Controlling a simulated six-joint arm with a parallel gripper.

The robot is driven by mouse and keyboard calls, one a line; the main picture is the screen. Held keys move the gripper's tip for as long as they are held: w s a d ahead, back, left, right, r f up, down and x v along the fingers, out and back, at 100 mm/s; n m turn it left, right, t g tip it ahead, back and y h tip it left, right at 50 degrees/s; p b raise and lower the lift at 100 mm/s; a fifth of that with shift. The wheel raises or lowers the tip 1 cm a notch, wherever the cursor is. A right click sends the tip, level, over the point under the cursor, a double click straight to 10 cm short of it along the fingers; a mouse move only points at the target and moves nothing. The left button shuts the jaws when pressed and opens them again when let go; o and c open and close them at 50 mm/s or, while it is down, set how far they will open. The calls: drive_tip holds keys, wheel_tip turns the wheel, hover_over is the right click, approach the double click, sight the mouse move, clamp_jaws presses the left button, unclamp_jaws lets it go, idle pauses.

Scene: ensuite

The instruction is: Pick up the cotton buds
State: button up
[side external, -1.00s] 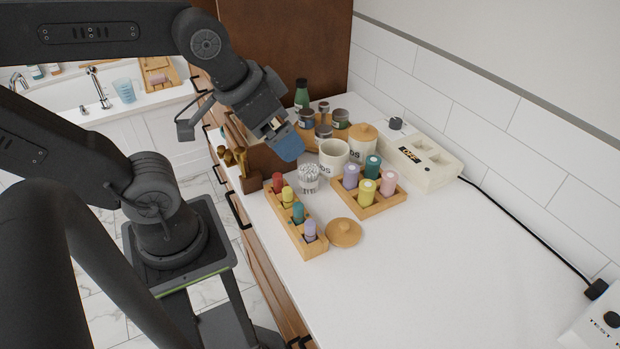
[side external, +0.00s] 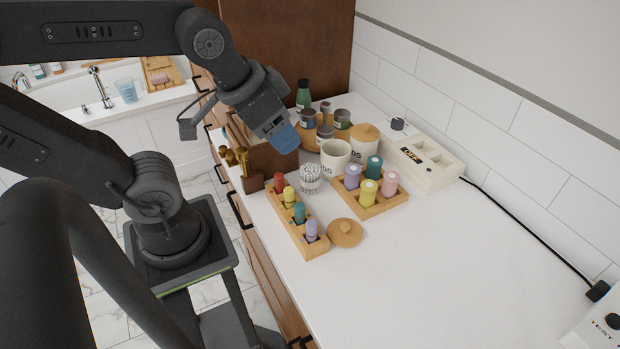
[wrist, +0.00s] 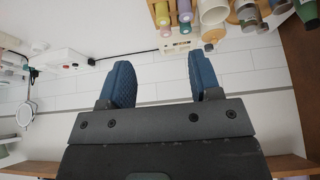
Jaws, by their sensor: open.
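The cotton buds (side external: 310,171) stand as a white bundle in a small clear holder on the white counter, between the long wooden rack and the open cream jar. My gripper (side external: 286,138) is above and behind them in the side view, near the brown wooden box, and does not touch them. In the wrist view my gripper (wrist: 160,82) shows its two blue pads spread apart with nothing between them. The cotton buds cannot be made out in the wrist view.
Around the buds stand a long rack (side external: 316,250) of bottles, a square bottle tray (side external: 374,211), an open cream jar (side external: 335,154) and a wooden lid (side external: 345,233). A brown box (side external: 268,162) is close to my gripper.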

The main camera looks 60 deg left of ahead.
drive_tip(key=w+a+f+m+g, duration=0.35)
drive_tip(key=w+m, duration=0.35)
drive_tip(key=m, duration=0.3)
drive_tip(key=m+g, duration=0.2)
drive_tip(key=m, duration=0.8)
approach(310, 168)
drive_tip(key=shift+m, duration=0.3)
wheel_tip(310, 168, down, 12)
